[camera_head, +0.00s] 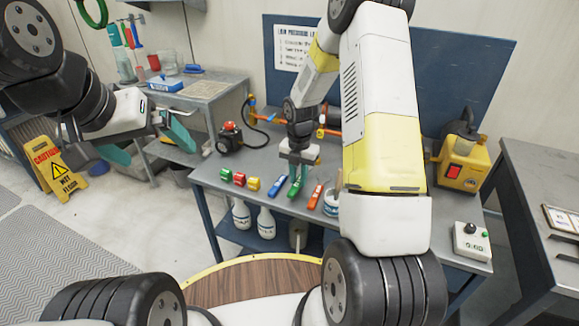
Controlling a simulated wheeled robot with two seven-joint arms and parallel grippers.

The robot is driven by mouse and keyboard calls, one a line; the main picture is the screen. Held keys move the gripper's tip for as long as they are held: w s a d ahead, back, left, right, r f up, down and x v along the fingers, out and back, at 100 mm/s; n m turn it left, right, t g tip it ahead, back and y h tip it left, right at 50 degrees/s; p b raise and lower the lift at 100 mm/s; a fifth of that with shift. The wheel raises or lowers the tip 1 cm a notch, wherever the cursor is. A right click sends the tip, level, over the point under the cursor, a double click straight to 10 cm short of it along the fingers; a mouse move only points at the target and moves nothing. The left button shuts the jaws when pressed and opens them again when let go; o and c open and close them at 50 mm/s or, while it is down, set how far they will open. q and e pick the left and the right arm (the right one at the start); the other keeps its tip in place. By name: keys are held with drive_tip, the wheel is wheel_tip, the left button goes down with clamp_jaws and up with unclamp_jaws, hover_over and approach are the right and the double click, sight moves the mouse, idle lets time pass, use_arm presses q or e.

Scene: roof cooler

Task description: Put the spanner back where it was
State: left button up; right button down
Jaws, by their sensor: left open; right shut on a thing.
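My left gripper (148,146) is open and empty, with its teal fingers spread over the floor at the left, in front of the side table. My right gripper (297,170) points down at the middle of the workbench. It is shut on a small green piece (295,188), which is mostly hidden by the fingers. I cannot tell whether this piece is the spanner, or whether it touches the bench. No other spanner can be made out. A blue piece (275,186) lies just left of the gripper and an orange-red piece (315,197) just right of it.
The grey workbench (212,171) holds small green, red and yellow blocks (239,179), a black box with a red button (229,137), a yellow machine (462,160) and a switch box (472,242). A pipe (265,117) runs behind. A wet-floor sign (57,168) stands left.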

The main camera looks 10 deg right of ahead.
drive_tip(key=shift+f, duration=0.95)
drive_tip(key=c, duration=1.3)
unclamp_jaws()
drive_tip(key=shift+f, duration=0.15)
drive_tip(key=shift+o, duration=0.2)
